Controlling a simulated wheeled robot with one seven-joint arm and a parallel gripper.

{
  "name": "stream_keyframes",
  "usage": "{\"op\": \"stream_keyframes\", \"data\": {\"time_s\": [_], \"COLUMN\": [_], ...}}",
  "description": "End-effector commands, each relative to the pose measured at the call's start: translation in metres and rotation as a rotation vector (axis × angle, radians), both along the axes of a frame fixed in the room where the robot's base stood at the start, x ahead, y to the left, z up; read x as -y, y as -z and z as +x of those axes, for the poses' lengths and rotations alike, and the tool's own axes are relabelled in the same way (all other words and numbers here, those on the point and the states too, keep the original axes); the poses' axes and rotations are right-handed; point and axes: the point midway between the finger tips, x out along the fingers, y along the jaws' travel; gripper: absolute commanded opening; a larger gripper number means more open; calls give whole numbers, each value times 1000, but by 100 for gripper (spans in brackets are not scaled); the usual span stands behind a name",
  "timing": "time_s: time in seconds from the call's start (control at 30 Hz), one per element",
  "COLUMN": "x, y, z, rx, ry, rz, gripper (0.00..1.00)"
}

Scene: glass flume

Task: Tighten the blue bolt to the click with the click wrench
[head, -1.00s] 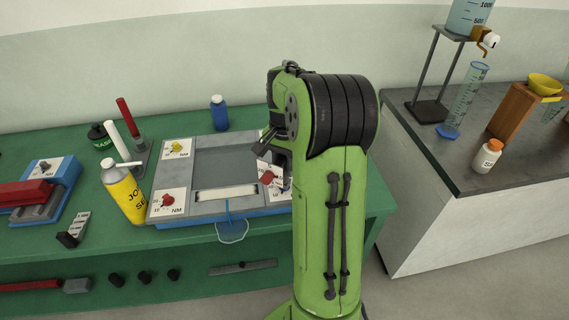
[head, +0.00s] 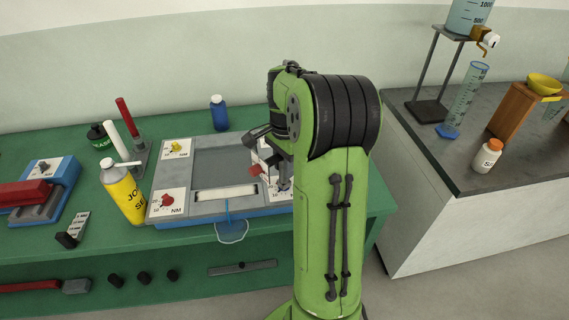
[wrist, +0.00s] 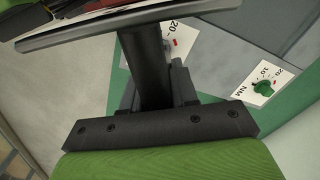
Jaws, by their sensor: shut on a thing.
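My gripper (head: 270,150) is over the right end of the grey tray and mostly behind my green arm. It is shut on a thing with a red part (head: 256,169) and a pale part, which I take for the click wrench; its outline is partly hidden. In the wrist view a dark shaft and a grey-edged piece fill the top left. A small bluish shape (head: 284,184) at the tray's near right corner looks like the blue bolt, just below the held thing. I cannot tell whether they touch.
The tray (head: 195,207) has a yellow bolt (head: 175,147) and a red bolt (head: 167,199) at its left corners. A green bolt (wrist: 264,87) shows in the wrist view. A yellow can (head: 122,192) stands left of the tray, a blue bottle (head: 219,113) behind it.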

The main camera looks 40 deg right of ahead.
Motion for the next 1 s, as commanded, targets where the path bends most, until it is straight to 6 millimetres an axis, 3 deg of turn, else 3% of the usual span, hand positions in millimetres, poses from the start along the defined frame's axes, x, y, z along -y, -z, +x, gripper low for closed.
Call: {"op": "stream_keyframes", "data": {"time_s": [0.47,1.0], "x": [0,0], "y": [-2,-30], "z": [0,0], "rx": [2,2], "ry": [-94,-94], "rz": [-1,-1], "gripper": [0,0]}}
